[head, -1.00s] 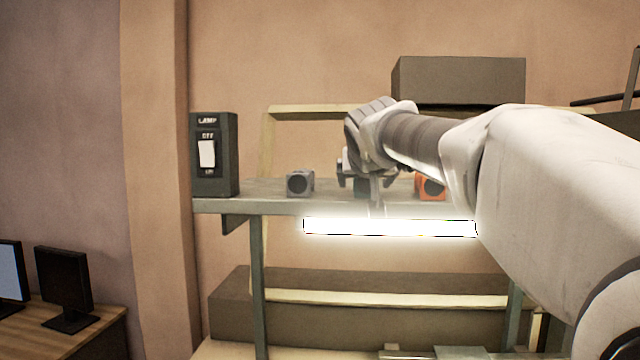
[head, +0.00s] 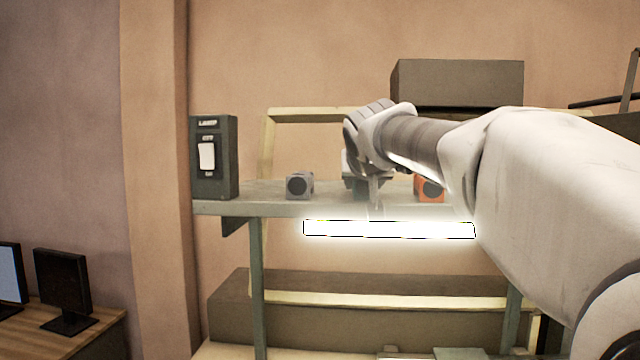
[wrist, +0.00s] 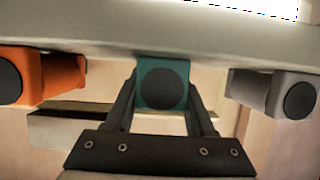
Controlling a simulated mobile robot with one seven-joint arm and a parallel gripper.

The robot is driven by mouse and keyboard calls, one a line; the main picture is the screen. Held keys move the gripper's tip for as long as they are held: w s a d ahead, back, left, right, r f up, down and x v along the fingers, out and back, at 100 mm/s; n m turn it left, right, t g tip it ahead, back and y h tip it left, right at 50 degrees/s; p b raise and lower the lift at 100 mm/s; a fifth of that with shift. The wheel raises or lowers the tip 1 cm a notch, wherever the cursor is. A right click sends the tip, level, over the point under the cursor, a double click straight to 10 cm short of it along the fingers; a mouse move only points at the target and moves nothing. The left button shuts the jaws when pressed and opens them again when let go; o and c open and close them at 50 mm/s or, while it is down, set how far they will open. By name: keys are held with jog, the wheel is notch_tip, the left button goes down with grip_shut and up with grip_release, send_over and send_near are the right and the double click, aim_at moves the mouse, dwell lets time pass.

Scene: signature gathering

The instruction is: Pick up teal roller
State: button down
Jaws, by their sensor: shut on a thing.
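The teal roller (wrist: 163,84) shows in the middle of the wrist view as a teal block with a dark round face. My gripper (wrist: 162,95) has one dark finger on each side of it and is shut on it. In the head view my gripper (head: 362,178) is at the shelf between the grey and orange rollers. My wrist and forearm hide much of it there, and only a dark teal bit of the roller (head: 356,189) shows. I cannot tell whether the roller still touches the shelf.
A grey roller (head: 299,186) and an orange roller (head: 429,189) stand on either side on the shelf (head: 255,207). A lamp switch box (head: 213,158) stands at the left end. A bright light bar (head: 388,229) runs below the front edge. A brown box (head: 458,82) is behind, higher up.

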jog(key=shift+r, duration=0.1)
jog(key=shift+r, duration=0.5)
jog(key=r, duration=0.3)
jog(key=shift+w+d+r, duration=0.1)
jog(key=shift+d+r, duration=0.1)
jog(key=shift+d, duration=0.05)
jog(key=w+d+r+p, duration=0.2)
jog(key=d+r, duration=0.4)
jog(key=d, duration=0.4)
jog(key=shift+w+d+r, duration=0.25)
jog(key=shift+w+d, duration=0.15)
